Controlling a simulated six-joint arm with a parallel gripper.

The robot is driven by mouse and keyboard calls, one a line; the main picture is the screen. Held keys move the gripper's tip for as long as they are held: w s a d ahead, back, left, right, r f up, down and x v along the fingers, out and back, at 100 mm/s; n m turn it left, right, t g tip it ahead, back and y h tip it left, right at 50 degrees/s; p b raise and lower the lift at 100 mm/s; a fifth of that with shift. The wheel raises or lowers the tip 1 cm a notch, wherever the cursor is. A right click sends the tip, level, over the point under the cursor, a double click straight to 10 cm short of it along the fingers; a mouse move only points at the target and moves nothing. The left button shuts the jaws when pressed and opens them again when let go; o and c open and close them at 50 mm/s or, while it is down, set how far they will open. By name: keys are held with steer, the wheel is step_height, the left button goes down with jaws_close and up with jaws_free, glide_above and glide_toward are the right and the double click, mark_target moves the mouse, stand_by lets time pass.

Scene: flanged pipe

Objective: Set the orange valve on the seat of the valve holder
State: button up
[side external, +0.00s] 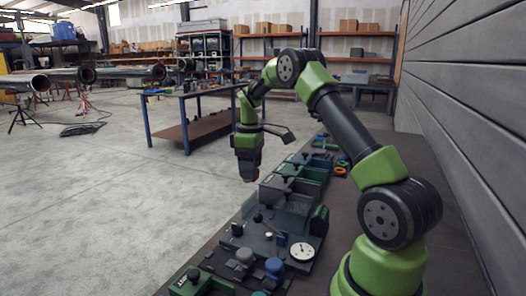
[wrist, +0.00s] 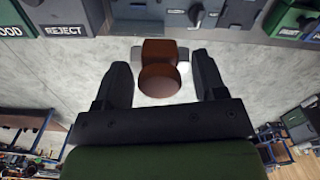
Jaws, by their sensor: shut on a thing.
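The orange valve (wrist: 159,82) shows brownish orange in the wrist view, with grey ends, between the two fingers of my gripper (wrist: 161,75). My gripper is shut on it. In the side view my gripper (side external: 248,170) points down at the left edge of the bench, with a bit of orange (side external: 256,178) at its tip. Bare floor shows behind the valve in the wrist view. I cannot tell for sure which fixture is the valve holder; its seat is not clearly seen.
The bench (side external: 405,150) carries a row of grey and green fixtures, a white dial (side external: 302,252) and blue and grey knobs. In the wrist view a bin marked REJECT (wrist: 65,30) and fixtures line the top. Open floor (side external: 150,200) lies to the left.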

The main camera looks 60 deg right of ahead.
steer(key=a+f, duration=0.1)
steer(key=a, duration=0.1)
steer(key=w+a+f, duration=0.1)
steer(key=a+f, duration=0.3)
steer(key=a, duration=0.1)
steer(key=shift+w, duration=0.2)
steer(key=a+f, duration=0.1)
steer(key=a, duration=0.2)
steer(key=a+f, duration=0.2)
steer(key=a, duration=0.1)
steer(key=s+a+f, duration=0.1)
steer(key=a+f, duration=0.1)
steer(key=shift+a+f, duration=0.25)
steer(key=shift+a, duration=0.15)
steer(key=shift+f, duration=0.1)
steer(key=shift+f, duration=1.05)
steer(key=shift+f, duration=0.5)
steer(key=o, duration=1.2)
steer(key=shift+o, duration=0.2)
